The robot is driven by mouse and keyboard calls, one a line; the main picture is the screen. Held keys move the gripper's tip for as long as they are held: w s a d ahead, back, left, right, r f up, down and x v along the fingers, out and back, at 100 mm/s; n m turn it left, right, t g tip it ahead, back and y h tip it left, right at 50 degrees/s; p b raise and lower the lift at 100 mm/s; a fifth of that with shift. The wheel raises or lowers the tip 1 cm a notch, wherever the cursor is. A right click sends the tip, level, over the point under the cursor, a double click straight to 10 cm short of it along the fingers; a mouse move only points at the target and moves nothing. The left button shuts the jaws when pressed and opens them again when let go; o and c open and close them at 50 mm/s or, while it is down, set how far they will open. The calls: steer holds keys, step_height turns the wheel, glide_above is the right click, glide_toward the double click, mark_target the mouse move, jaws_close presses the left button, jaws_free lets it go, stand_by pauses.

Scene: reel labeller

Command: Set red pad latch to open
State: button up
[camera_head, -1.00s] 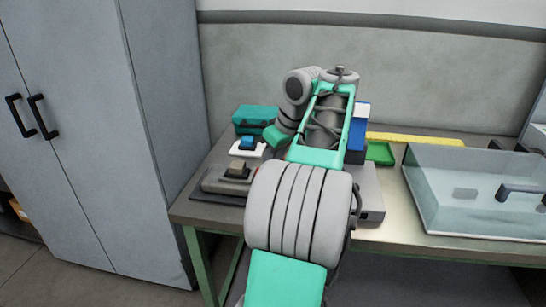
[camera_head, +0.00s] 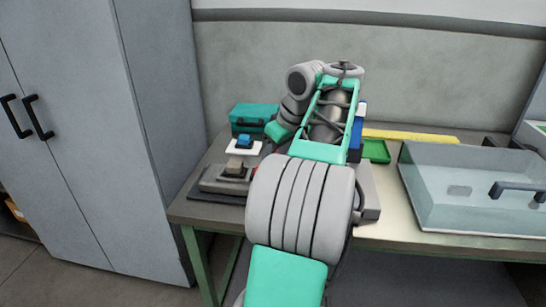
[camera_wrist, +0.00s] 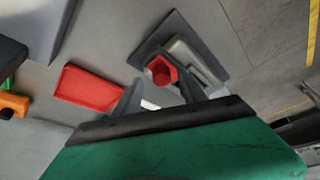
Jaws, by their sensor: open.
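In the wrist view, a red block-like piece (camera_wrist: 160,69) stands on a grey stepped plate (camera_wrist: 197,62) over a dark base. A flat red rectangular piece (camera_wrist: 90,88) lies to its left. I cannot tell from the frames which red piece is the pad latch or how it is set. My gripper (camera_wrist: 159,87) is open, with its two grey fingers apart. In the picture, the red block lies between and just beyond the fingertips; contact cannot be judged.
The bench (camera_head: 402,236) holds a teal case (camera_head: 250,116), a blue block (camera_head: 243,141) on a white base, and a brown block (camera_head: 235,165) on a grey base. A green tray (camera_head: 376,152) and a clear-sided box (camera_head: 455,215) are at right. A grey cabinet (camera_head: 85,150) stands left.

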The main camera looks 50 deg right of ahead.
steer(key=p+v, duration=0.3)
steer(key=v, duration=0.3)
steer(key=shift+s, duration=0.1)
